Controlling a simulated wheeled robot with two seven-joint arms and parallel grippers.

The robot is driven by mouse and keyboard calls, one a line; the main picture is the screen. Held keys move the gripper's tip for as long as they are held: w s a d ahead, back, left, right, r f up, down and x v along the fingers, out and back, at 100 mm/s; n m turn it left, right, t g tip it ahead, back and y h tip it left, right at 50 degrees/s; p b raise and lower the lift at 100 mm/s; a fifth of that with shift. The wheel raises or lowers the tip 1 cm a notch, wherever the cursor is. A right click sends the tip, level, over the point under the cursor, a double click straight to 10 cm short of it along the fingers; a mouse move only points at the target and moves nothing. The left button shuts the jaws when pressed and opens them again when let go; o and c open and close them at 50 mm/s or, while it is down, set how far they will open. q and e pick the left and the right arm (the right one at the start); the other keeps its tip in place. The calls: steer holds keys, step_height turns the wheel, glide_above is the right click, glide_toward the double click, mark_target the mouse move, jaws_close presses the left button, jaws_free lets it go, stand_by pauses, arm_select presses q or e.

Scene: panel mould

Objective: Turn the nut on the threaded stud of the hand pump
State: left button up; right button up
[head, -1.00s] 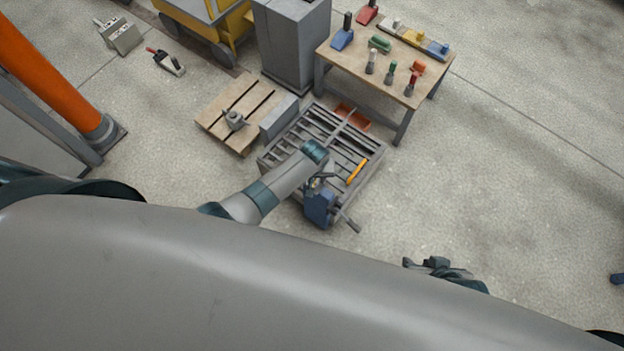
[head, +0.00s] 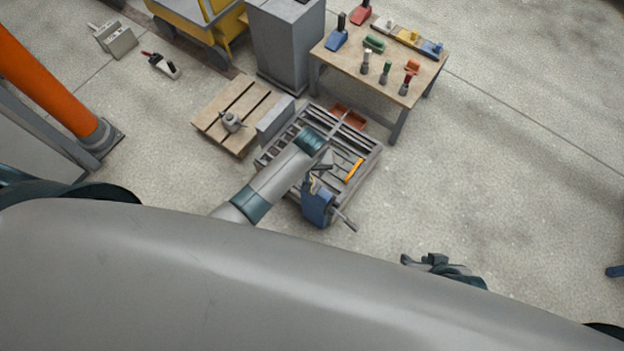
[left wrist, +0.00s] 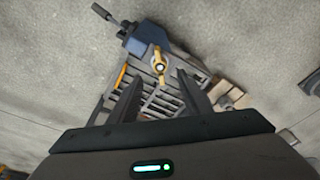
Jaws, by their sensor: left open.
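The blue hand pump (head: 318,207) with a grey handle stands at the near edge of a slatted grey pallet. It also shows at the top of the left wrist view (left wrist: 146,38). The brass-coloured winged nut (left wrist: 160,64) sits on the stud on the pump's side. My left gripper (left wrist: 158,80) is open, its two dark fingers apart on either side below the nut in the left wrist view, with nothing between them. In the head view, my left gripper (head: 322,165) is just above the pump, partly hidden by its wrist. My right gripper (head: 420,261) is away to the right, over bare floor.
A workbench (head: 405,92) with tools stands behind.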

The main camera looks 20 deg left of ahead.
arm_select(q)
step_height(320, 180, up, 9)
steer(key=s, duration=0.1)
steer(key=shift+s+d, duration=0.15)
steer(key=shift+d, duration=0.1)
arm_select(e)
steer(key=shift+r, duration=0.2)
arm_select(q)
steer(key=shift+f, duration=0.15)
arm_select(e)
steer(key=shift+f, duration=0.1)
